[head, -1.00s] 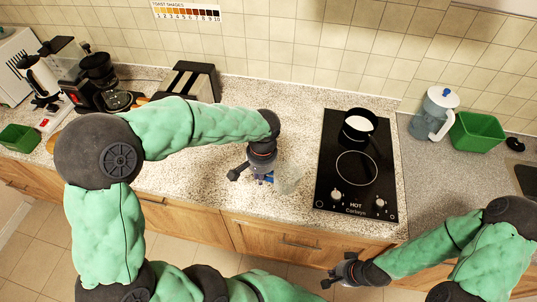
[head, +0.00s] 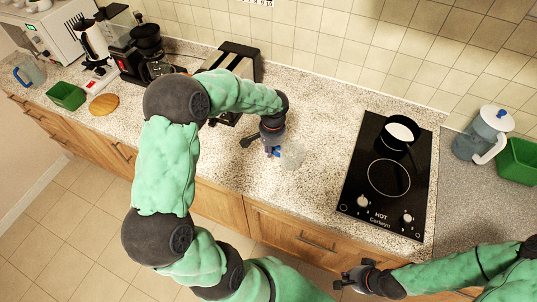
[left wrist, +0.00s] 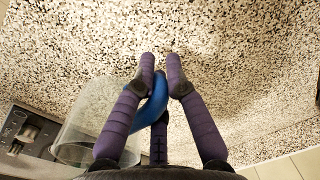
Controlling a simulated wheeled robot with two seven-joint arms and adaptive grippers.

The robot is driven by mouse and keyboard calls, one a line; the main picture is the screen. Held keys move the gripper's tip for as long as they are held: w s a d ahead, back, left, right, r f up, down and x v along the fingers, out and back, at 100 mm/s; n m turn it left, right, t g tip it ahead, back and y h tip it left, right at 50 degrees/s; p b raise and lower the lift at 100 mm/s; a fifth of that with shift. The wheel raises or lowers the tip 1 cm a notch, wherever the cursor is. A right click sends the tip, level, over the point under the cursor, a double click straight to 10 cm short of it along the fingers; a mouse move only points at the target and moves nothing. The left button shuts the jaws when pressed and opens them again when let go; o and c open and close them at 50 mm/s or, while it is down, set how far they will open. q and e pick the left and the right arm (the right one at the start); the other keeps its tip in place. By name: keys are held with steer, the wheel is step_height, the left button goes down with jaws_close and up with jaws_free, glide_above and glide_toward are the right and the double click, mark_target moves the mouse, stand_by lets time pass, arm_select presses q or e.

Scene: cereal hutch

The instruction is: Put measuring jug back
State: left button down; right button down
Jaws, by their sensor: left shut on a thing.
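The measuring jug (head: 293,156) is clear with a blue handle. It is over the counter between the toaster and the hob. My left gripper (head: 272,150) is shut on its handle. In the left wrist view the purple fingers (left wrist: 160,75) close around the blue handle (left wrist: 152,108), and the clear jug body (left wrist: 82,138) is at lower left. I cannot tell whether the jug's base touches the counter. My right gripper (head: 348,284) is low, in front of the counter below the hob, apart from the jug; its finger opening is unclear.
A black hob (head: 388,185) with a pot (head: 399,132) is right of the jug. A toaster (head: 238,66) and coffee maker (head: 150,45) stand behind left. Another clear, blue-handled jug (head: 30,72) and a green bin (head: 66,96) are far left. A white-lidded pitcher (head: 483,133) is right.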

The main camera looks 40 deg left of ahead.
arm_select(q)
steer(key=shift+w+a+f, duration=0.1)
steer(key=shift+a+f, duration=0.15)
steer(key=shift+f, duration=0.1)
steer(key=shift+w+a+f+b, duration=0.1)
steer(key=shift+a+f+b, duration=0.1)
steer(key=shift+f, duration=0.75)
steer(key=shift+w+a+f+b, duration=0.1)
steer(key=shift+f+b, duration=0.05)
steer(key=shift+f, duration=0.8)
steer(key=shift+s, duration=0.1)
steer(key=shift+f, duration=0.1)
steer(key=c, duration=1.3)
jaws_free()
